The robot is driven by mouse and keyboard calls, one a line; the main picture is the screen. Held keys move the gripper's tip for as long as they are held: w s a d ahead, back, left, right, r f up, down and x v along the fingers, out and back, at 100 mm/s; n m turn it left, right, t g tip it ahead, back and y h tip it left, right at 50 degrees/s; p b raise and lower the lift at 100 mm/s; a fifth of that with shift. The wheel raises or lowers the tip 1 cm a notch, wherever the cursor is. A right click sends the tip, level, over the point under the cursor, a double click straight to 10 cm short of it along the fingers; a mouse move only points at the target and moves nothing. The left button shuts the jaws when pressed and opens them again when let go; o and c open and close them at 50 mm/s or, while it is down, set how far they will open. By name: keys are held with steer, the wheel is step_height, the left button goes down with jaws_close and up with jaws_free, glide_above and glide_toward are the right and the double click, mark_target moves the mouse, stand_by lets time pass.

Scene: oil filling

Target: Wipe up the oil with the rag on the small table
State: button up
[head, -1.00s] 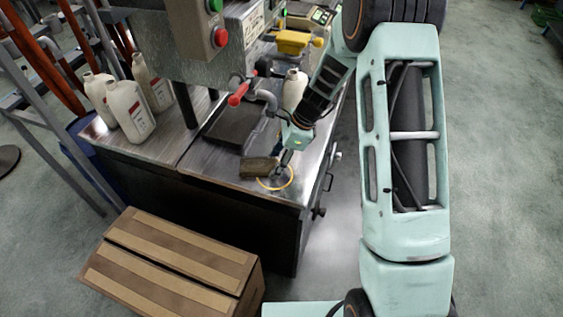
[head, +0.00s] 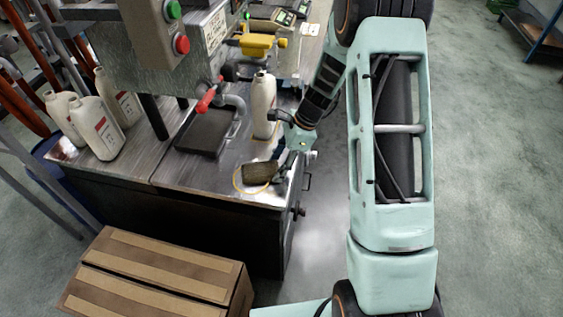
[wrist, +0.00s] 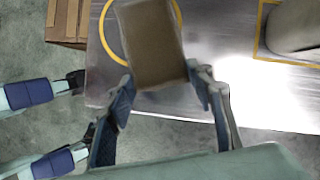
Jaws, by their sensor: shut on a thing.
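The rag (head: 260,172) is a brown, block-like pad at the front right corner of the metal table (head: 215,176). It shows large in the wrist view (wrist: 152,42). My gripper (head: 283,168) is shut on the rag's near end; its two fingers stand on either side of it in the wrist view (wrist: 160,76). The rag covers part of a yellow ring (wrist: 106,35) on the tabletop. I cannot tell if the rag touches the surface. No oil stands out clearly from the shiny reflections.
A white bottle (head: 263,108) stands behind my gripper. Several white bottles (head: 97,128) stand at the table's left. A dark tray (head: 205,133) lies under the machine spout (head: 232,103). A cardboard box (head: 150,272) sits on the floor in front. The floor at right is open.

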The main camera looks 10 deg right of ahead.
mark_target(266, 172)
steer(key=a, duration=0.1)
steer(key=s+a, duration=0.1)
steer(key=a, duration=0.1)
steer(key=shift+s, duration=0.1)
step_height(266, 172, up, 7)
steer(key=p, duration=0.5)
steer(key=shift+r+p, duration=0.1)
steer(key=shift+p, duration=0.25)
